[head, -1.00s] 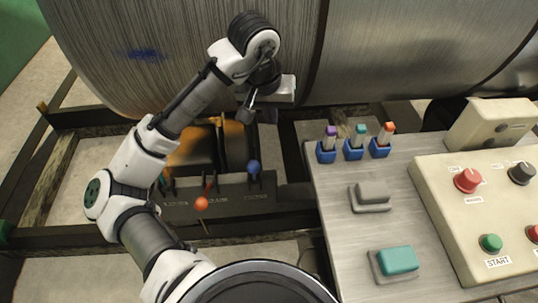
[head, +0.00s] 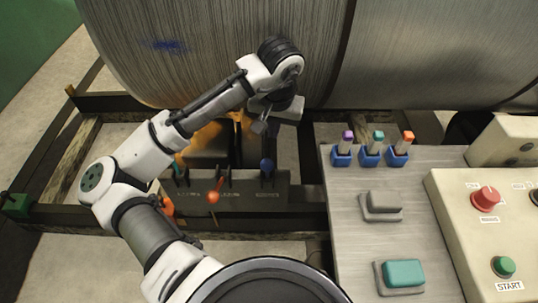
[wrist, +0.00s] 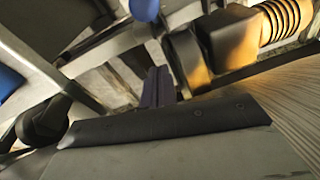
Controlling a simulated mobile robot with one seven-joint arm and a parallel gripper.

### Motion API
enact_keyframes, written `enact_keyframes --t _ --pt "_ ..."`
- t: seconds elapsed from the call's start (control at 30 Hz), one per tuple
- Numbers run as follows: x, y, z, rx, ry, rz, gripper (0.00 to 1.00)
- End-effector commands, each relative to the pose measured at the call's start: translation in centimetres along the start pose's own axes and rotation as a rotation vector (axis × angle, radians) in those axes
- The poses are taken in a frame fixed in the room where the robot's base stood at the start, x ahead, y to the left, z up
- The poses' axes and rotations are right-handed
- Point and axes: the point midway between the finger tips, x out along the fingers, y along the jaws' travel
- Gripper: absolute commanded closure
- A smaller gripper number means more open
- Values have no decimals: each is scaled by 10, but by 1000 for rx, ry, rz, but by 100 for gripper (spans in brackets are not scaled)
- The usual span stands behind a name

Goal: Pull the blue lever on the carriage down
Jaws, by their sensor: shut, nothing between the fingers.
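The blue lever shows as a round blue knob (head: 266,165) at the right end of the dark carriage panel (head: 240,194) in the head view. Its knob sits higher than the orange one beside it. A blue ball, probably this knob, shows at the top edge of the wrist view (wrist: 145,8). My gripper (head: 262,127) is just above and behind the blue knob, apart from it in the head view. Its dark fingers (wrist: 157,78) are together and empty in the wrist view. The lever's stem is hardly visible.
An orange-knobbed lever (head: 213,196) stands left of the blue one, and another orange knob (head: 167,206) is close to my arm. The big metal drum (head: 220,50) is behind my gripper. A grey console (head: 345,225) with blue-based switches stands at right.

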Motion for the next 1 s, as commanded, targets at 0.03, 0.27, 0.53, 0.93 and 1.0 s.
enact_keyframes --t 0.03,0.27,0.53,0.93,1.0 --pt "11 -1 1 0 -3 -1 100" --pt "59 0 1 0 -3 -1 100" --pt "66 -1 34 1 2 -1 100" --pt "68 0 39 1 1 0 100" --pt "68 0 39 1 2 0 100"
